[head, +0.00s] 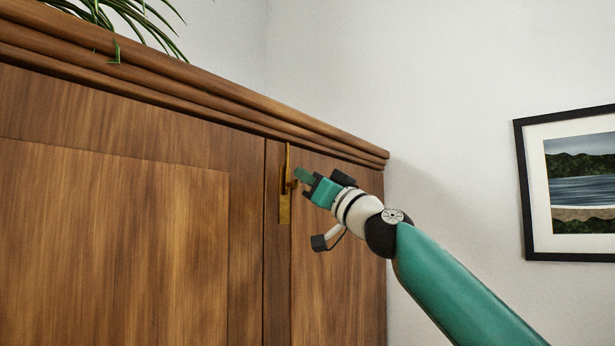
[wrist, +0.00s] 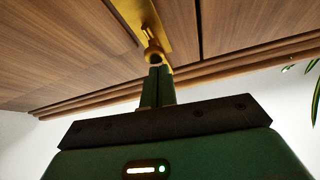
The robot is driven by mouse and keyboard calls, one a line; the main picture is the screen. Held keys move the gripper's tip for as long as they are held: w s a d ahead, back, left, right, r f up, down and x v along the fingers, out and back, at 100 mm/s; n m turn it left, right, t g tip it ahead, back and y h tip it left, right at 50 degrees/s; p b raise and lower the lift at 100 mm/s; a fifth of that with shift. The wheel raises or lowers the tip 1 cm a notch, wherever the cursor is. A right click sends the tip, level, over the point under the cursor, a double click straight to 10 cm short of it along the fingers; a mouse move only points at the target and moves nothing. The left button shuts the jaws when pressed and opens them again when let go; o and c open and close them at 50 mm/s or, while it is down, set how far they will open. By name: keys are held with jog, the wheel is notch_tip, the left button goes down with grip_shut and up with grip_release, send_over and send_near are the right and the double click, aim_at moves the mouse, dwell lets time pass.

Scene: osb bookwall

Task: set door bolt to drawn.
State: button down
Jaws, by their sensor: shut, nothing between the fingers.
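The brass door bolt (head: 285,195) is mounted upright near the top of the wooden cabinet door, beside the vertical gap between the doors. Its knob sticks out toward my gripper. In the wrist view the bolt's brass plate (wrist: 148,20) runs down from the top edge, with the round knob (wrist: 154,52) at the fingertips. My gripper (head: 299,176) is shut, its fingers pointing at the knob from the right. In the wrist view the fingers (wrist: 157,73) are together just below the knob. I cannot tell whether they touch it.
The wooden cabinet (head: 120,220) has a thick cornice (head: 200,90) just above the bolt. A green plant (head: 130,20) stands on top at the left. A framed landscape picture (head: 570,185) hangs on the wall at the right. The space between cabinet and picture is clear apart from my arm.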

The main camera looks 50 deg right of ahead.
aim_at(298, 186)
notch_tip(298, 186, down, 3)
jog(key=shift+d+r, duration=0.1)
jog(key=shift+r, duration=0.1)
jog(key=shift+f, duration=0.35)
jog(key=shift+a+r, duration=0.1)
jog(key=shift+a, duration=0.1)
